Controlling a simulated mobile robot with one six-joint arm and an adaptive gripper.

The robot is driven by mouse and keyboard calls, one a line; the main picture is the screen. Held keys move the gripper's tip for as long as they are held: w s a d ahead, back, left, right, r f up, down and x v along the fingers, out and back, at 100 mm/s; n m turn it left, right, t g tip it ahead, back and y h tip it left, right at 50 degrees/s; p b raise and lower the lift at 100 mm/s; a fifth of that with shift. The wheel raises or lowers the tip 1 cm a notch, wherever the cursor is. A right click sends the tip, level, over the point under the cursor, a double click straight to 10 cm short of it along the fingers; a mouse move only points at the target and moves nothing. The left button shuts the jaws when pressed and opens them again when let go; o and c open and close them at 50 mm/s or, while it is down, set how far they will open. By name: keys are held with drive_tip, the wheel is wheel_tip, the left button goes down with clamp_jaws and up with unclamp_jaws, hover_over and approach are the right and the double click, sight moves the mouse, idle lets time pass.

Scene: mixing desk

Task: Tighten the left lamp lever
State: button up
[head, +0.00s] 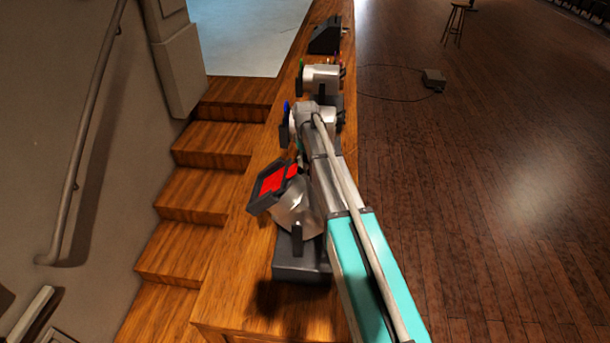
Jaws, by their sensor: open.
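Stage lamps stand in a row along a wooden ledge in the head view. The nearest lamp (296,212) has a silver body, a red front in a dark frame and a dark base (298,266). A short dark upright part, perhaps its lever (297,236), shows on its near side. Behind it are a lamp with a blue edge (286,108) and a pale one with a green edge (303,65). I cannot tell which lamp is the left one. My arm runs up over the ledge and hides part of the row. I cannot make out my gripper; its end is hidden.
A dark wedge-shaped box (325,36) sits at the ledge's far end. Wooden steps (190,195) and a wall handrail (88,120) are on the left. The wooden floor (500,180) on the right is mostly clear, with a small box (434,79) and a stool (455,20).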

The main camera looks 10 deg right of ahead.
sight(305, 170)
drive_tip(key=shift+f+b, duration=2.3)
drive_tip(key=shift+f, duration=0.25)
drive_tip(key=shift+c, duration=0.2)
clamp_jaws()
